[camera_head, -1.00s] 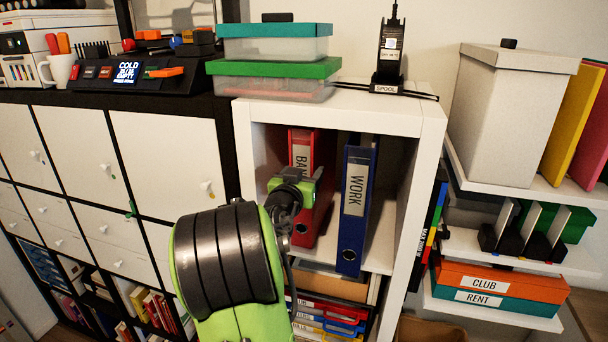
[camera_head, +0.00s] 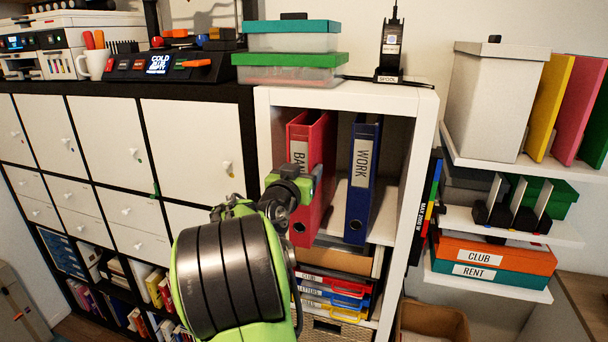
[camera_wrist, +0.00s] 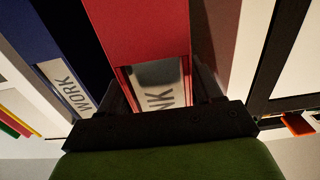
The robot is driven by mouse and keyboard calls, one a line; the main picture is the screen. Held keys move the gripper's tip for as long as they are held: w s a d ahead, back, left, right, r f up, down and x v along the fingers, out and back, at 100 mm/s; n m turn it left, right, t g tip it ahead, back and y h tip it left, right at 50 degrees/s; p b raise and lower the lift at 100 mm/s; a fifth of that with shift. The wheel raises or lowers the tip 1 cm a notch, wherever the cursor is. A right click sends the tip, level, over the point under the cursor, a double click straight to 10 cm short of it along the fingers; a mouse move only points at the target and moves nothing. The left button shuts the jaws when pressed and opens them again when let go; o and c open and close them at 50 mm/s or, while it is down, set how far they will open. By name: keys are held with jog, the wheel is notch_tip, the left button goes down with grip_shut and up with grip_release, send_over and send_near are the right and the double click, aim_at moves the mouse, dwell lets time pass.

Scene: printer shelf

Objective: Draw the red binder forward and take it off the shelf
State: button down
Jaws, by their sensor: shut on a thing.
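The red binder (camera_head: 318,139) stands upright in the open cubby of the white shelf (camera_head: 426,150), at its left side. In the head view its spine sits near the cubby's front and its label is partly hidden by my gripper (camera_head: 307,186). The wrist view shows the red binder (camera_wrist: 145,35) between my two dark fingers, which are shut on its spine. A blue binder (camera_head: 361,205) labelled WORK stands to its right, with a gap between them. It also shows in the wrist view (camera_wrist: 38,45).
Trays of papers (camera_head: 337,290) lie below the cubby. Lidded boxes (camera_head: 292,70) and a black radio-like device (camera_head: 390,55) stand on top. Wall shelves with boxes (camera_head: 495,255) are at the right, white cabinet doors (camera_head: 190,135) at the left.

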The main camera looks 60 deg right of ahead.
jog(key=shift+a, duration=0.25)
jog(key=shift+c, duration=0.6)
grip_release()
jog(key=s+a+b, duration=0.2)
jog(key=a+b, duration=0.2)
jog(key=a, duration=1.1)
jog(key=shift+s+a, duration=0.2)
jog(key=shift+s, duration=0.1)
